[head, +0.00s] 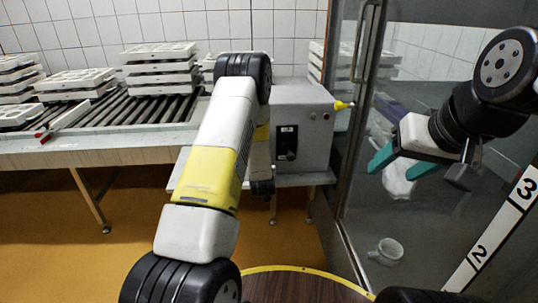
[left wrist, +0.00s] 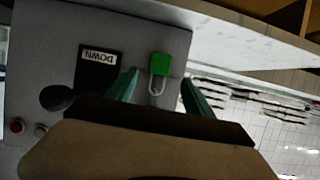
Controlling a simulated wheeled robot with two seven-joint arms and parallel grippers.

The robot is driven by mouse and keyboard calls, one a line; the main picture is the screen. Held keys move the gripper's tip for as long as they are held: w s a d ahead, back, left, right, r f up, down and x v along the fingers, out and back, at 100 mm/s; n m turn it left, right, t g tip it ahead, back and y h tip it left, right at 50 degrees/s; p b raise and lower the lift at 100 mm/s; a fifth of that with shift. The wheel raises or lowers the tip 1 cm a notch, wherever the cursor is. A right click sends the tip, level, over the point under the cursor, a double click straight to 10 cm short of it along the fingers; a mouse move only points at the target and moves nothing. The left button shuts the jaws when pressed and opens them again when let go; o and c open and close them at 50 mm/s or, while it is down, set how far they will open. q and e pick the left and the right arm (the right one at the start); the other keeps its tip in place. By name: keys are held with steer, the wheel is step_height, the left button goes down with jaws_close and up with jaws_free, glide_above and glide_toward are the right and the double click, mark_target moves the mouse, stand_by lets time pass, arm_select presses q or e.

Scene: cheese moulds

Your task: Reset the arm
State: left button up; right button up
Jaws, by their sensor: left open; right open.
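My left arm (head: 216,160) reaches up the middle of the head view and hides its own gripper there. Beyond the fingers is a grey control box (left wrist: 60,40) with a DOWN label (left wrist: 98,58) and a green padlock (left wrist: 170,68). My right gripper (head: 402,170) is at the right of the head view, in front of the glass. Its teal fingers are apart and empty.
The grey box (head: 302,122) stands at the right end of a roller conveyor (head: 100,118). White mould stacks (head: 160,68) stand on the conveyor. A metal-framed glass door (head: 350,150) is at the right. Yellow floor (head: 60,240) is clear at left.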

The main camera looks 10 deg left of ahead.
arm_select(q)
steer(key=s+d+r+g+h, duration=0.15)
steer(key=s+r, duration=0.25)
steer(key=r, duration=0.4)
steer(key=s+d+r+m+g+h, duration=0.1)
steer(key=s+d+r+h, duration=0.2)
steer(key=r, duration=0.6)
steer(key=s+d+r+g+h, duration=0.1)
steer(key=s+d+r, duration=0.1)
steer(key=s+r, duration=0.45)
steer(key=s+r+m+g, duration=0.1)
steer(key=s+r, duration=0.3)
steer(key=s, duration=0.9)
steer(key=s+r+m+g, duration=0.1)
steer(key=s+r, duration=0.3)
steer(key=s, duration=0.9)
steer(key=shift+s+r+m+g, duration=0.15)
steer(key=shift+r+m+g, duration=0.25)
steer(key=shift+g, duration=0.25)
steer(key=shift+d+h, duration=0.1)
steer(key=shift+h, duration=0.15)
